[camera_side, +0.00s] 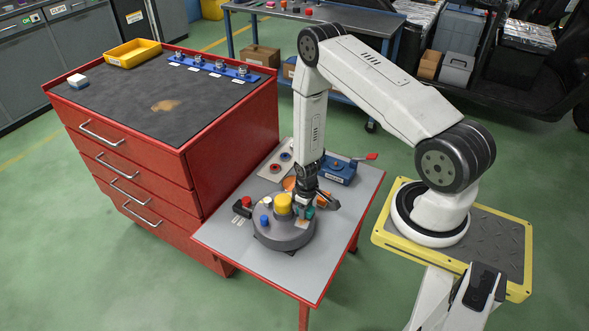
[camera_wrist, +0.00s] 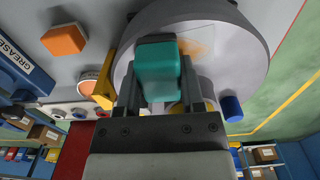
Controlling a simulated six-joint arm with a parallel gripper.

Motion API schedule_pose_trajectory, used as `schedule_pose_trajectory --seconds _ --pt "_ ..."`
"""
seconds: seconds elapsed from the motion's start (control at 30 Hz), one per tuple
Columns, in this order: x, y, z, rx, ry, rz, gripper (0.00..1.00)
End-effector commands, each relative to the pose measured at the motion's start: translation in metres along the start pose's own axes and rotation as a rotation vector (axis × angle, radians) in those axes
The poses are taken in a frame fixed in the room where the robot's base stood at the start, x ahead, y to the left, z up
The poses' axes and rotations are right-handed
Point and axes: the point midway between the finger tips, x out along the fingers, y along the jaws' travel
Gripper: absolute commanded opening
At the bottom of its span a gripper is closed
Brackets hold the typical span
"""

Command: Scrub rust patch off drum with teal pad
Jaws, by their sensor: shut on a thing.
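My gripper (camera_side: 305,203) points down over the right side of the grey drum (camera_side: 278,240) on the small table. It is shut on the teal pad (camera_wrist: 157,68), which sits between its fingers in the wrist view. The pad also shows as a small teal spot in the side view (camera_side: 309,213). The drum fills the upper middle of the wrist view (camera_wrist: 240,55). An orange-brown rust patch (camera_wrist: 197,47) lies on its face just right of the pad. I cannot tell whether the pad touches the drum.
A yellow cap (camera_side: 283,204) and a blue knob (camera_side: 265,220) stand up from the drum. A blue grease box (camera_side: 339,174) and an orange block (camera_wrist: 62,39) are near it. A red cabinet (camera_side: 225,140) stands left, with a yellow tray (camera_side: 133,53) on top.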

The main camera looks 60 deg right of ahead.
Motion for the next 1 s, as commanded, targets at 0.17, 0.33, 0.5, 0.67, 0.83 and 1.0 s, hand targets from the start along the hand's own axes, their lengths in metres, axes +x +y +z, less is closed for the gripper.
schedule_pose_trajectory --seconds 0.17,0.33,0.5,0.67,0.83,1.0 --pt "0.000 -0.018 0.003 -0.004 -0.002 -0.001 0.00" --pt "0.000 -0.033 0.006 -0.003 -0.001 0.000 0.00" --pt "0.000 -0.048 0.008 -0.003 -0.002 0.000 0.00" --pt "-0.009 -0.053 0.008 0.000 0.002 0.001 0.00" --pt "-0.033 -0.053 0.009 0.000 0.002 0.000 0.00" --pt "-0.048 -0.053 0.008 0.000 0.002 0.000 0.00"
